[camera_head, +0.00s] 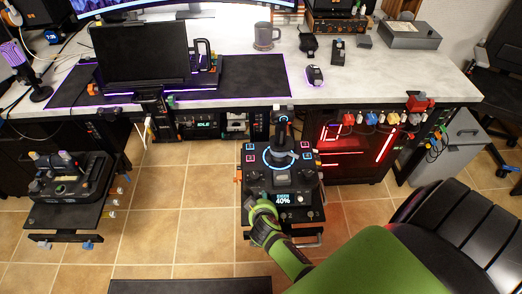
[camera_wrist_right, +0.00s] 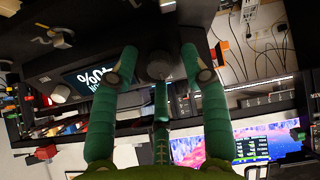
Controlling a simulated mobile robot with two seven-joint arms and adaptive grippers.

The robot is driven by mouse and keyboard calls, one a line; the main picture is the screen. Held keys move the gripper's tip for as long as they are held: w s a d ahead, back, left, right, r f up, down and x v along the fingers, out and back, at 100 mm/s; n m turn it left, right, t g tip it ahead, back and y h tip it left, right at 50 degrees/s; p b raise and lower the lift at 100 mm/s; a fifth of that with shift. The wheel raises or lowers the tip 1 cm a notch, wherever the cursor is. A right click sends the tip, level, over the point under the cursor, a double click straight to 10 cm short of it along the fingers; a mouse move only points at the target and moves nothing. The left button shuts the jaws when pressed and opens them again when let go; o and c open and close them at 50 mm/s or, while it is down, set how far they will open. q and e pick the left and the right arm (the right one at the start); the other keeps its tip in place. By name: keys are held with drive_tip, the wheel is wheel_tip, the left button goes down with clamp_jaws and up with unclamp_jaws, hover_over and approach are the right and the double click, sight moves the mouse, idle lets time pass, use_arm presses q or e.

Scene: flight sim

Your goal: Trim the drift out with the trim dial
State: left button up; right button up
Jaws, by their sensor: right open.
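The black control panel (camera_head: 250,195) stands in front of the desk, with a joystick (camera_head: 283,135) inside a blue lit ring. Its small screen (camera_head: 283,198) reads 40%, and the screen also shows upside down in the wrist view (camera_wrist_right: 92,80). My right gripper (camera_head: 262,207) is at the panel's front edge, left of the screen. In the wrist view my right gripper (camera_wrist_right: 157,68) is open, its green fingers on either side of a dark round knob (camera_wrist_right: 159,66), which looks like the trim dial. Contact cannot be told. In the head view my gripper hides the knob. My left gripper is out of view.
A throttle unit (camera_head: 70,180) stands on a mount at the left. The white desk (camera_head: 350,75) holds a dark screen (camera_head: 140,55), a mug (camera_head: 266,37) and a mouse (camera_head: 314,75). A black chair (camera_head: 460,225) is at the right. Tiled floor (camera_head: 165,220) lies open left of the panel.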

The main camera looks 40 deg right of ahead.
drive_tip(key=shift+f, duration=0.1)
clamp_jaws()
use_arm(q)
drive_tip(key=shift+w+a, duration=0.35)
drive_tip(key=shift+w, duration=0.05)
use_arm(e)
drive_tip(key=shift+w, duration=0.1)
